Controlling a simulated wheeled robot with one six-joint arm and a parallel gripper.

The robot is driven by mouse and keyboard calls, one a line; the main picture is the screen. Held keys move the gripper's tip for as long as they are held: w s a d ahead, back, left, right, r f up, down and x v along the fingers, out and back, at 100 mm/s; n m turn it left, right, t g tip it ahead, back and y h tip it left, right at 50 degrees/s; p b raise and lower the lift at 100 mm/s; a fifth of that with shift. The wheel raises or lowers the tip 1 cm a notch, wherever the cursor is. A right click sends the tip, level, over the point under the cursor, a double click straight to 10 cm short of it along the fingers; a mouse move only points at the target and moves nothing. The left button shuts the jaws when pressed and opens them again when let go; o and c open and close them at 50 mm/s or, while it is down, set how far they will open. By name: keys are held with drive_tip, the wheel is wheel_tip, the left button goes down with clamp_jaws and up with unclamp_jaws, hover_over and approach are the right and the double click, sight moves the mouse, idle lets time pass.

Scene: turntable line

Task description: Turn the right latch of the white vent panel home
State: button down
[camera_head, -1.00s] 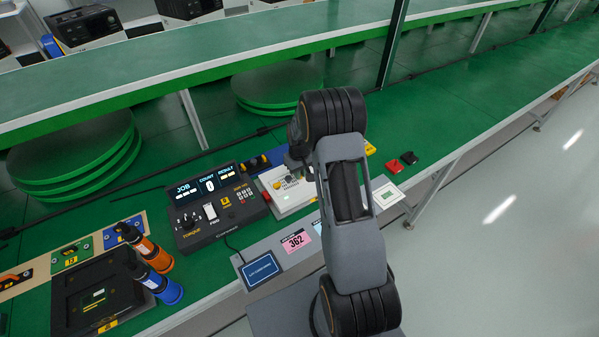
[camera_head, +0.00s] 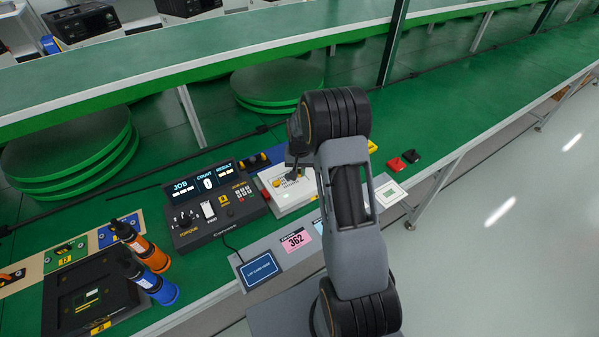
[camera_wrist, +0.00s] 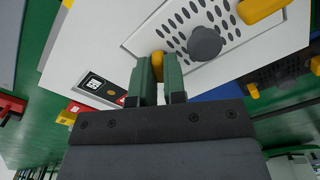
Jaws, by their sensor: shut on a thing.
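The white vent panel (camera_wrist: 120,45) fills the upper part of the wrist view, with an oval-holed grille and a dark grey knob (camera_wrist: 205,43). My gripper (camera_wrist: 159,78) is shut on a small yellow latch (camera_wrist: 157,63) at one edge of the grille. This is the right latch as the head view lies, since the wrist view is turned round. The fingers hide much of it, so its angle is unclear. The other yellow latch (camera_wrist: 262,8) shows at the grille's far edge. In the head view the panel (camera_head: 284,203) is partly hidden behind my arm.
A black torque console (camera_head: 215,208) stands left of the panel. An orange-black tool (camera_head: 150,255) and a blue-black tool (camera_head: 155,285) stand farther left. A red block (camera_head: 396,164) and a black block (camera_head: 411,156) lie to the right. The belt beyond them is clear.

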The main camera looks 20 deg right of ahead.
sight(300, 171)
drive_tip(key=m+b, duration=0.1)
drive_tip(key=m, duration=0.4)
drive_tip(key=shift+m+b, duration=0.3)
drive_tip(key=shift+m, duration=0.1)
drive_tip(key=m+b, duration=0.1)
drive_tip(key=m, duration=0.4)
drive_tip(key=shift+m, duration=0.3)
drive_tip(key=c, duration=1.2)
unclamp_jaws()
drive_tip(key=shift+o, duration=0.2)
drive_tip(key=shift+r, duration=0.1)
wheel_tip(300, 171, up, 14)
drive_tip(key=shift+f, duration=0.2)
